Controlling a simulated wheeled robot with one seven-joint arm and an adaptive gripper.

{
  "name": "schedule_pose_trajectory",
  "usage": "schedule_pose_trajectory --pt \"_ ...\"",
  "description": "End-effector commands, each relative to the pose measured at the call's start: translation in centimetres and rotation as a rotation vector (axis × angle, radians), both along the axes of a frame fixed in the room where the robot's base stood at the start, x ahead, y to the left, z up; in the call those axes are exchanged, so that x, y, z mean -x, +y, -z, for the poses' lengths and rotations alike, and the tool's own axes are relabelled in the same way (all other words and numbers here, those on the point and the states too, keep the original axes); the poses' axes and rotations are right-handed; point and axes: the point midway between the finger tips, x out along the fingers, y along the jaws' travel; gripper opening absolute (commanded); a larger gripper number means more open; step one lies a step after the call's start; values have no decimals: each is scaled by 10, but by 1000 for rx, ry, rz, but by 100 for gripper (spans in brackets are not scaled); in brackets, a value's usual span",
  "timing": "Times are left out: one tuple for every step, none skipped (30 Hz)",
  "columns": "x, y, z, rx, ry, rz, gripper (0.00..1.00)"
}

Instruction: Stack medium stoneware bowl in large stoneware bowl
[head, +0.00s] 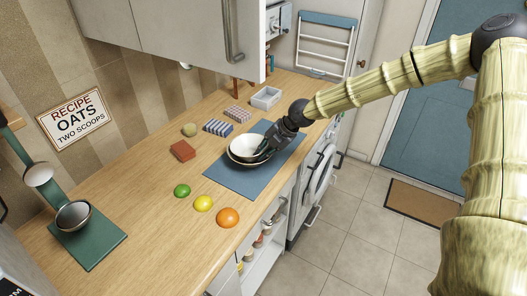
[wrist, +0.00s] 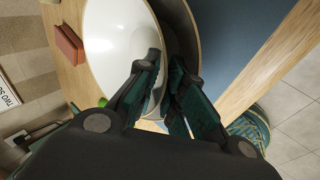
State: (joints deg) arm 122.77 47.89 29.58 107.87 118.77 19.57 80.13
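The medium stoneware bowl (head: 243,146), white inside with a thin brown rim, is over or within the large stoneware bowl (head: 246,163) on the blue mat. In the wrist view the medium bowl (wrist: 108,40) fills the upper left, and part of the large bowl (wrist: 178,20) shows behind it on the right. My gripper (head: 268,150) reaches in from the right of the bowls. Its fingers (wrist: 167,68) are close together on either side of the medium bowl's right wall, one inside and one outside. Whether the medium bowl rests on the large bowl's bottom is hidden.
The blue mat (head: 232,178) lies near the counter's front edge. A green lime (head: 182,191), a yellow lemon (head: 203,203) and an orange (head: 228,217) lie to its left. A red-brown block (head: 183,151) is behind.

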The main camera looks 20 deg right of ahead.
Motion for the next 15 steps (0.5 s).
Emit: schedule_pose_trajectory --pt "0 0 0 0 0 0 18" --pt "0 0 0 0 0 0 18" --pt "0 0 0 0 0 0 18" --pt "0 0 0 0 0 0 18" --pt "0 0 0 0 0 0 18" --pt "0 0 0 0 0 0 18" --pt "0 0 0 0 0 0 18" --pt "0 0 0 0 0 1 18" --pt "0 0 0 0 0 1 18" --pt "0 0 -1 0 0 1 18" --pt "0 0 -2 0 0 0 18" --pt "0 0 -4 0 0 1 18" --pt "0 0 -7 0 0 1 18" --pt "0 0 -10 0 0 1 18" --pt "0 0 -15 0 0 1 18"
